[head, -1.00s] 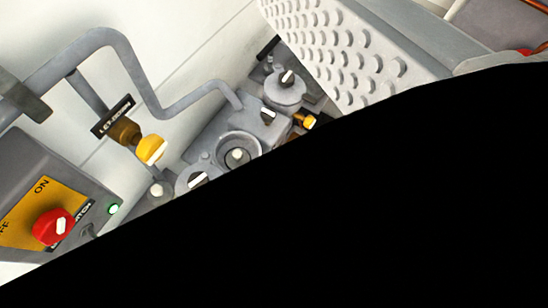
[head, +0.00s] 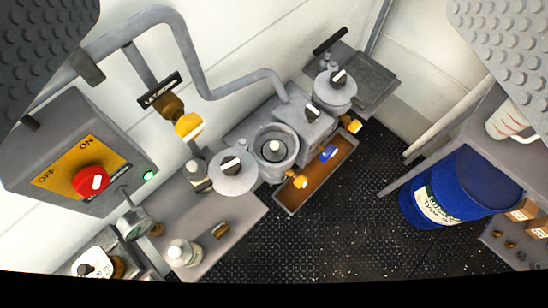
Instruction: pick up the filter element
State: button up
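Two dimpled grey pads, at the top left and top right of the head view, look like the fingers of my gripper (head: 270,55), wide apart with nothing seen between them. A white-topped cylinder (head: 183,253) stands on the grey shelf at lower left. My gripper touches neither.
A switch box (head: 130,150) with a red knob (head: 91,180) and a grey pipe (head: 205,80) are on the left wall. Lidded housings, a yellow valve handle (head: 189,126) and an orange-brown tray (head: 318,175) surround the open housing. A blue drum (head: 465,185) stands right. Dark floor (head: 350,230) is clear.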

aim_at(274, 152)
jog(key=u, duration=1.2)
jog(key=k, duration=0.85)
jog(key=z, duration=0.95)
jog(key=i, duration=0.95)
jog(key=u, duration=0.05)
